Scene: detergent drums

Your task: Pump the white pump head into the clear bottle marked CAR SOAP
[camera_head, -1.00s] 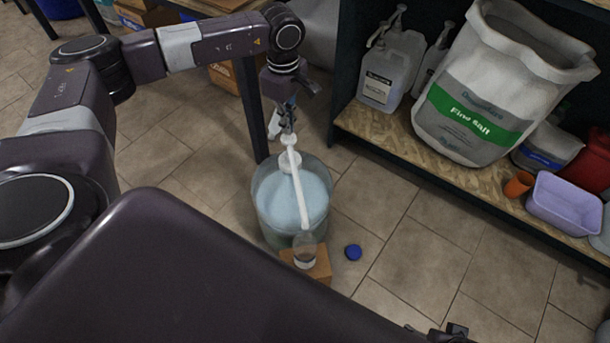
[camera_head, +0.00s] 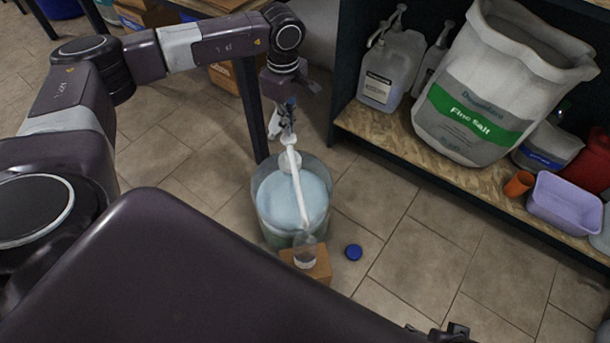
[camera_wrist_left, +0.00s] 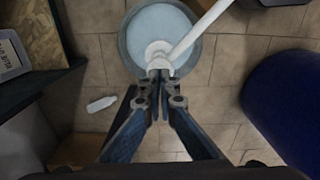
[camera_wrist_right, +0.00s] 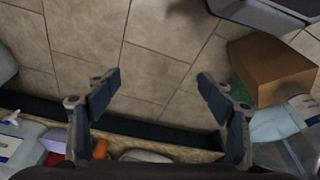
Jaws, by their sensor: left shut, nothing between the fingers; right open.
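The white pump head (camera_head: 289,141) sits on top of a clear drum (camera_head: 262,215) of pale blue liquid. Its long white spout (camera_head: 299,190) slopes toward the small clear bottle (camera_head: 305,247), which stands on a wooden block (camera_head: 320,265) beside the drum. The bottle's marking is too small to read. My left gripper (camera_head: 287,130) is shut and empty, pointing down right at the pump head; in the left wrist view its fingertips (camera_wrist_left: 160,76) meet over the white pump (camera_wrist_left: 158,52). Whether they touch cannot be told. My right gripper (camera_wrist_right: 158,88) is open and empty, away from the drum.
A blue cap (camera_head: 353,252) lies on the floor near the block. A shelf (camera_head: 400,135) at right holds jugs, a Fine Salt sack (camera_head: 490,90) and a purple tub (camera_head: 565,203). A white bottle (camera_wrist_left: 102,104) lies on the floor behind the drum. Tiled floor right of the drum is clear.

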